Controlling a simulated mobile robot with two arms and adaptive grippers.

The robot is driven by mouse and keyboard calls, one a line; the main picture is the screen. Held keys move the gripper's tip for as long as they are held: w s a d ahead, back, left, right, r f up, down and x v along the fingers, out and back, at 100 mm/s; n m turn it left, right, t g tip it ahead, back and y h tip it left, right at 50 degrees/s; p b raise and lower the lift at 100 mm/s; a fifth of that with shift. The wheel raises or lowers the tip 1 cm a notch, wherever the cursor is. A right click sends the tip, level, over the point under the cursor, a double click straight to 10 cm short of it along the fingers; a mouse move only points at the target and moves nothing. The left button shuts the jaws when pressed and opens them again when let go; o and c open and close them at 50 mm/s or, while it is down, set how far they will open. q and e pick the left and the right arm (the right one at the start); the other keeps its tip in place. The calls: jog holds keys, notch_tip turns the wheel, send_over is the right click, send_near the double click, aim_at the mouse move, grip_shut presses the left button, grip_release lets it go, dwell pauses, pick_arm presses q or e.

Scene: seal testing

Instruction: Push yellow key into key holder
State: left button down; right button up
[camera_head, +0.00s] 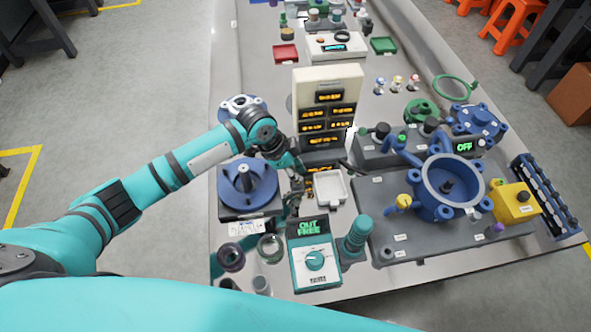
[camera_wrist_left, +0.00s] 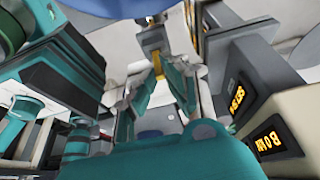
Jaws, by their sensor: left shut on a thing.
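My left gripper (camera_head: 293,200) reaches down beside the tall cream display panel (camera_head: 330,80), just left of a white tray. In the left wrist view its two teal fingers close on a small yellow piece (camera_wrist_left: 157,68), which looks like the yellow key. A grey block (camera_wrist_left: 153,40) lies just beyond the yellow piece and may be the key holder. I cannot tell whether the key touches it or is inside it. In the head view the key and holder are not clear behind the gripper. My right gripper is not in view.
The white tray (camera_head: 328,188) is right of the gripper and a blue round fixture (camera_head: 247,184) is left of it. A teal tester (camera_head: 314,258) reading "OUT FREE" stands in front. A large blue valve assembly (camera_head: 425,208) fills the right side.

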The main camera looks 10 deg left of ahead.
pick_arm(q)
jog(key=shift+f, duration=0.7)
dwell(0.6)
jog(key=c, duration=1.3)
grip_release()
jog(key=shift+c, duration=0.2)
notch_tip(320, 180, up, 9)
jog(key=p, duration=0.9)
jog(key=shift+f, duration=0.1)
